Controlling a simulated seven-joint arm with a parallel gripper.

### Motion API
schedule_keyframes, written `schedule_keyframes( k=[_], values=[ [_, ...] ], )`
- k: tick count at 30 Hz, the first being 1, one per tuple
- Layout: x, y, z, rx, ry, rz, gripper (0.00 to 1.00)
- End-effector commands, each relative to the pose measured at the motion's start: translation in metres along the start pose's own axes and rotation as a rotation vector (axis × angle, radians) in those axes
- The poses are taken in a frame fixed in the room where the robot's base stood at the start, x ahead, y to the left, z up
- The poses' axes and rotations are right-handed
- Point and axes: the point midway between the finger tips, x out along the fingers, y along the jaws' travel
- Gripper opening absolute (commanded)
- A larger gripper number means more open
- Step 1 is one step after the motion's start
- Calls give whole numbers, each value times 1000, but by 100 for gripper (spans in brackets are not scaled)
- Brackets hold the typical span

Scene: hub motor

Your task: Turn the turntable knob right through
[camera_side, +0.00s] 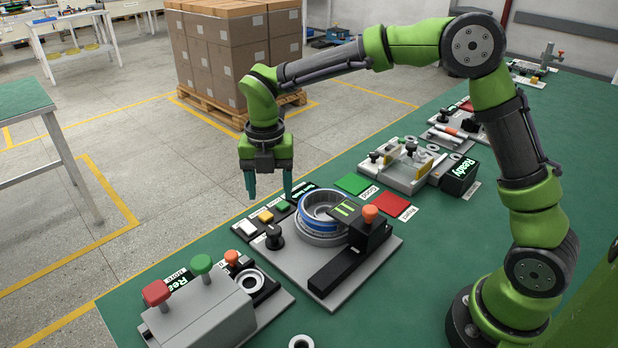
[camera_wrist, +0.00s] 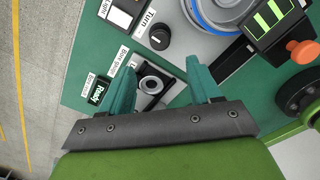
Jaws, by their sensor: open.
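The turntable knob (camera_side: 274,236) is a black round knob on the front left corner of a grey base plate. In the wrist view the knob (camera_wrist: 159,38) has a white pointer mark and a "Turn" label beside it. The turntable (camera_side: 322,226) carries a blue-ringed metal hub (camera_side: 325,207) to the right of the knob; part of the hub (camera_wrist: 215,12) shows at the top of the wrist view. My gripper (camera_side: 269,193) points down, open and empty, above and behind the knob, apart from it. In the wrist view its teal fingertips (camera_wrist: 158,68) stand apart, with the knob beyond them.
A black block with an orange knob (camera_side: 369,213) stands right of the hub. A button panel (camera_side: 265,217) lies behind the knob. A grey box with red and green buttons (camera_side: 205,310) stands at front left, beside a ring gauge (camera_side: 250,281). Green and red pads (camera_side: 357,184) lie behind right.

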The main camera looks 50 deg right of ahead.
Motion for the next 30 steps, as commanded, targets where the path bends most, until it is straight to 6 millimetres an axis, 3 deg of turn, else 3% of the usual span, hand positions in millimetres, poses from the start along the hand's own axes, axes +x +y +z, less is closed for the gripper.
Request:
schedule_keyframes(
  k=[6,15,27,30],
  values=[
    [50,-1,-1,2,3,-4,63],
    [95,0,0,0,1,-1,63],
    [103,0,0,2,-1,1,63],
    [103,0,0,2,-1,1,50]
  ],
)
